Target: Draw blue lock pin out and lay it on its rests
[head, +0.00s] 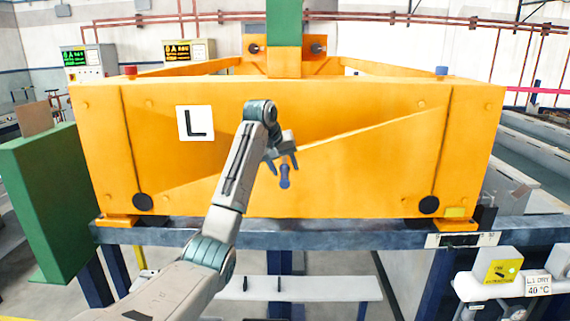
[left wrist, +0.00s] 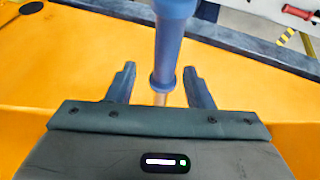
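A blue pin (head: 285,180) with a rounded end shows in front of the orange beam (head: 370,170), right of the "L" plate. In the left wrist view the blue pin (left wrist: 172,45) runs down from the top edge to a collar, with a short coppery shaft below. My left gripper (head: 282,158) is at the pin; in the left wrist view its fingers (left wrist: 160,85) stand apart on either side, with gaps showing. Whether the pin's far end sits in the beam is hidden. My right gripper is not in view.
The orange frame stands on a blue-grey rail (head: 340,235). A blue knob (head: 441,70) and a red knob (head: 130,70) top its corners. A green panel (head: 48,200) stands at left. A low white bench (head: 310,290) is below, and white boxes (head: 495,270) are at lower right.

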